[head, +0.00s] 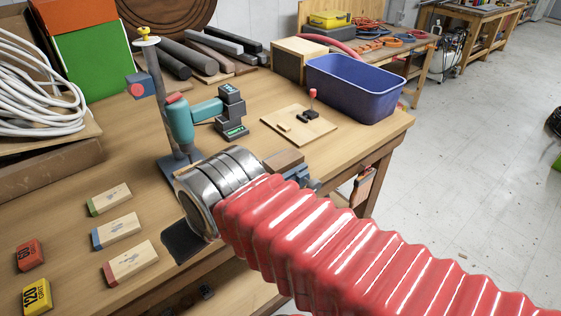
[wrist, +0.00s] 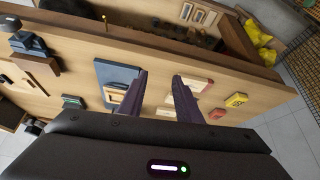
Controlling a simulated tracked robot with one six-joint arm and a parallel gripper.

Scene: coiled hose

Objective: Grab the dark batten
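Several bars lie side by side at the back of the workbench (head: 140,185) in the head view. A dark grey, squared bar (head: 232,36) at the back right of this group looks like the dark batten, though other dark bars lie close to it. My gripper shows in the wrist view (wrist: 159,78) with its two dark fingers spread apart. Only bare bench top and small items show between and beyond them. In the head view my red ribbed arm and metal collar hide most of the gripper. It is over the front bench edge, well apart from the bars.
A teal drill-like tool on a post stand (head: 180,125) stands between my arm and the bars. A blue bin (head: 355,88) sits at the right end. A white coiled hose (head: 40,85) lies at left. Wooden blocks (head: 118,230) and a yellow grit block (head: 37,296) lie at front left.

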